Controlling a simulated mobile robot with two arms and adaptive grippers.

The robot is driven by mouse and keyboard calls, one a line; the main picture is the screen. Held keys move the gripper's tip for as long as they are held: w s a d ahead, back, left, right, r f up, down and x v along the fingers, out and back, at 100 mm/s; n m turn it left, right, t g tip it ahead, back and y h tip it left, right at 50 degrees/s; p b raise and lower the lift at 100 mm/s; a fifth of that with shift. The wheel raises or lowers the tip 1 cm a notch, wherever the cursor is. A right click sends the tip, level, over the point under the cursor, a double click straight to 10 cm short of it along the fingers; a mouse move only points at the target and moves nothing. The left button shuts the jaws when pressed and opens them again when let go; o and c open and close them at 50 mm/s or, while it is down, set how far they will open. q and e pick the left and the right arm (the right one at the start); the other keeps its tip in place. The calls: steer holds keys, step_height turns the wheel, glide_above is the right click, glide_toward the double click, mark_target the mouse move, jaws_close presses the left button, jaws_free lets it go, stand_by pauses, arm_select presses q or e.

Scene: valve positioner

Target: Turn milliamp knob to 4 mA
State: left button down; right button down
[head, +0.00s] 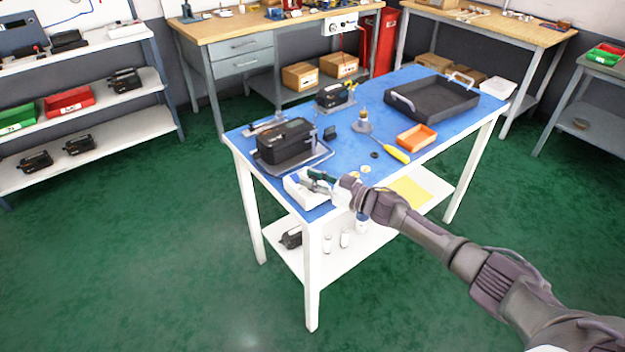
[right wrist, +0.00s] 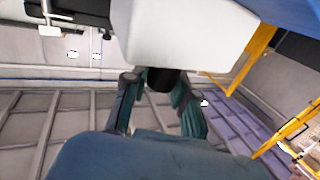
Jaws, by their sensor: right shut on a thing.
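A white box (head: 296,192), which looks like the milliamp source, sits at the near corner of the blue-topped table. It also shows large in the right wrist view (right wrist: 190,40). A dark round knob (right wrist: 159,80) sticks out from its face. My right gripper (head: 320,181) is at the box; in the right wrist view its two fingers (right wrist: 160,98) are shut on the knob, one on each side. The knob's scale and any mA reading cannot be read. The gripper hides the knob in the head view. My left gripper is not in view.
A black positioner (head: 285,142) stands just behind the white box. An orange tray (head: 416,138), a yellow-handled screwdriver (head: 396,153) and a black tray (head: 440,98) are farther right. Small parts lie near the table's front edge. The table's lower shelf (head: 325,262) holds white bottles.

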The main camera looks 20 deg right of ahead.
steer(key=c, duration=0.9)
jaws_free()
steer(key=v, duration=1.2)
steer(key=shift+d, duration=0.1)
